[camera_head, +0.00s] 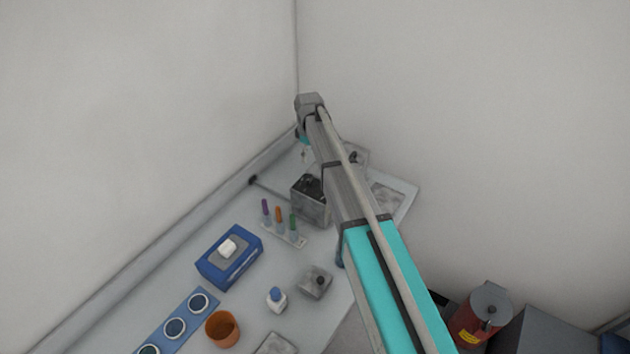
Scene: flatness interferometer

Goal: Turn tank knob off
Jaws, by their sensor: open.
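A red cylindrical tank (467,328) with a yellow label and a grey top stands at the lower right, beside my arm. A small dark round part (491,309) on it looks like a knob, but it is too small to tell its setting. My arm reaches from the bottom right up over the bench to the back corner, well away from the tank. A small turquoise part of my arm shows under its far end. I cannot make out any gripper fingers there; they are hidden behind the arm or too small to see.
The white bench (233,302) holds a grey box (310,206), coloured tubes in a rack (283,236), a blue box (229,268), an orange cup (222,329) and a small white bottle (276,302). A dark grey box (545,330) stands right of the tank. Walls close the back.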

